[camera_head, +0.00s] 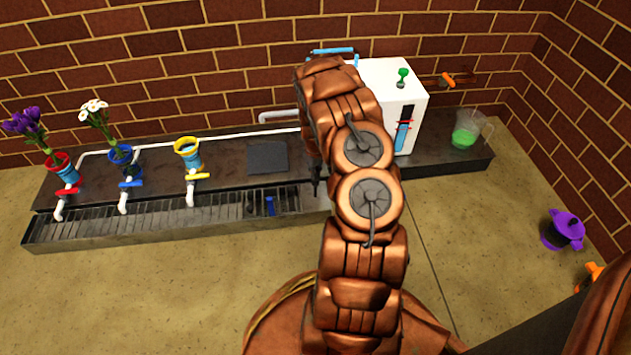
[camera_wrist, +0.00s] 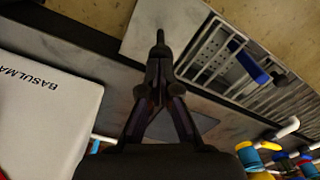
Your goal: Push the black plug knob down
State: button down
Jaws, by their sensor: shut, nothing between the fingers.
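My gripper (camera_wrist: 160,48) is shut and empty, its dark fingertips together and pointing up in the wrist view. In the head view my gripper (camera_head: 316,185) shows only as a dark tip left of my arm, over the right part of the station. A small dark knob (camera_wrist: 280,79), perhaps the black plug knob, sits beside a blue bar (camera_wrist: 249,63) at the slotted drain in the wrist view. The gripper tips are apart from it, to its left in that picture. The blue bar (camera_head: 270,206) also shows in the head view; the knob is not clear there.
A white machine (camera_head: 395,95) stands right of my arm, with a green-filled jug (camera_head: 466,130) beside it. Red, blue and yellow-rimmed (camera_head: 187,150) cups with valves line the left. A dark square plate (camera_head: 267,157) lies between. A purple pot (camera_head: 564,230) stands at right.

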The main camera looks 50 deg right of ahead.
jog(key=shift+f+b, duration=0.35)
jog(key=shift+f, duration=1.75)
jog(key=shift+r+p, duration=2.4)
jog(key=shift+r, duration=2.1)
jog(key=shift+r, duration=0.15)
jog(key=s+a+r+p, duration=0.2)
jog(key=a+r+p, duration=0.45)
jog(key=r, duration=0.85)
jog(key=s+a+r+g+p, duration=0.15)
jog(key=a+r+p, duration=0.5)
jog(key=r, duration=0.85)
jog(key=s+a+r+t+p, duration=0.15)
jog(key=a+r+p, duration=0.5)
jog(key=r, duration=0.75)
jog(key=s+a+r+p, duration=0.5)
jog(key=s+a+r, duration=0.1)
jog(key=s+r, duration=0.2)
jog(key=s+a+r+n+g+p, duration=0.1)
jog(key=s+a+r+p, duration=0.5)
jog(key=s+r, duration=0.3)
jog(key=s+a+r+p, duration=0.6)
jog(key=s+r, duration=0.2)
jog(key=r, duration=0.3)
jog(key=shift+s+r+g, duration=0.15)
jog(key=shift+r+g, duration=0.25)
